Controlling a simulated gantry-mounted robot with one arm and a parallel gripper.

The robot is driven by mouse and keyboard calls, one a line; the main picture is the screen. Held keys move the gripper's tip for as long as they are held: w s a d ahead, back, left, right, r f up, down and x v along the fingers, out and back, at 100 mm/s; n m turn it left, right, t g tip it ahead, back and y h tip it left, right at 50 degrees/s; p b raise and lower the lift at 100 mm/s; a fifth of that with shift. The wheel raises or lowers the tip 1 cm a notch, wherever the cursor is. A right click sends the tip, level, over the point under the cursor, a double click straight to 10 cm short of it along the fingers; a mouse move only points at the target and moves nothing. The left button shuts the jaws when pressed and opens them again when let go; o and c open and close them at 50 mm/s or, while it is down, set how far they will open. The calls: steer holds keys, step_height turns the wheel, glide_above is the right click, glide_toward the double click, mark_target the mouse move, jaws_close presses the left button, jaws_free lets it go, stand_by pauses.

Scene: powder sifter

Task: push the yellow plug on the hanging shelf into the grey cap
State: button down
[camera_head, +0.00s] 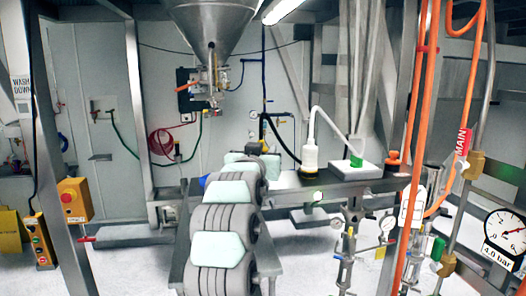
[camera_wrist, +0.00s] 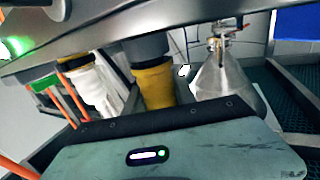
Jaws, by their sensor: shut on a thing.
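In the wrist view, which looks upside down, the yellow plug (camera_wrist: 155,84) lines up end to end with the grey cap (camera_wrist: 148,47). The cap lies between the plug and the hanging shelf (camera_wrist: 200,27). Plug and cap look in contact; how deep the plug sits is unclear. My gripper (camera_wrist: 157,110) is shut on the yellow plug; its pale green housing hides the plug's near end and the fingertips. In the head view my arm reaches the left end of the shelf (camera_head: 335,187) and hides the cap.
A steel hopper (camera_head: 212,28) hangs above left. Orange hoses (camera_head: 414,140) and gauges stand at right.

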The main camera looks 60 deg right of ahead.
steer(key=shift+f, duration=0.3)
steer(key=c, duration=0.9)
jaws_free()
steer(key=shift+c, duration=0.2)
steer(key=shift+a, duration=0.1)
steer(key=b+v, duration=0.2)
steer(key=v, duration=0.8)
steer(key=shift+a+b, duration=0.35)
